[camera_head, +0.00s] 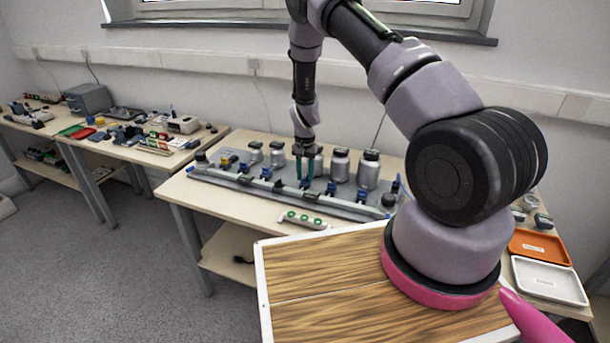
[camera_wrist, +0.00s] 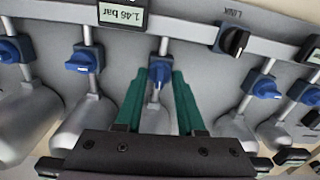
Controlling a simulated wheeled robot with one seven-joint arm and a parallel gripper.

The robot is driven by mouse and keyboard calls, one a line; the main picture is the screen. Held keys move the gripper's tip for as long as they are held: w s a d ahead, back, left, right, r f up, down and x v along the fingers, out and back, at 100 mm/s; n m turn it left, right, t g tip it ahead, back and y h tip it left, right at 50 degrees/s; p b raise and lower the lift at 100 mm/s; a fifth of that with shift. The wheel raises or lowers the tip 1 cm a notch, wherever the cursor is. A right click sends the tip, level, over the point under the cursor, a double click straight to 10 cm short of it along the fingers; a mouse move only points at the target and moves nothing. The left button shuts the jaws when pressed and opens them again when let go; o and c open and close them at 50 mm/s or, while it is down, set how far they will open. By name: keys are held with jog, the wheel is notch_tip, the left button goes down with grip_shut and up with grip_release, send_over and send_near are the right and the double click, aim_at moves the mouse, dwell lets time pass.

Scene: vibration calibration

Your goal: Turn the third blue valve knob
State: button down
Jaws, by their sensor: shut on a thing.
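A row of blue valve knobs sits on short pipes under a grey rail on the bench. In the wrist view, my gripper (camera_wrist: 159,80) has its two green fingers on either side of a blue valve knob (camera_wrist: 160,70), the third one visible from the left, and is shut on it. Blue knobs also show to the left (camera_wrist: 82,60) and to the right (camera_wrist: 262,87), clear of the fingers. In the head view, my gripper (camera_head: 305,180) reaches down to the rail from above; the held knob is hard to make out there.
Silver canisters (camera_head: 340,166) stand behind the rail. In the wrist view, a pressure display (camera_wrist: 122,14) reads 1.46 bar, and a black knob (camera_wrist: 234,40) sits on the rail. A strip with green buttons (camera_head: 304,219) lies in front. Orange (camera_head: 540,247) and white trays (camera_head: 549,281) are at right.

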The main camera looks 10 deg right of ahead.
aim_at(305, 177)
jog(key=shift+m, duration=0.5)
jog(key=c, duration=0.5)
grip_release()
jog(key=shift+r, duration=0.1)
notch_tip(305, 177, up, 11)
jog(key=shift+f, duration=0.2)
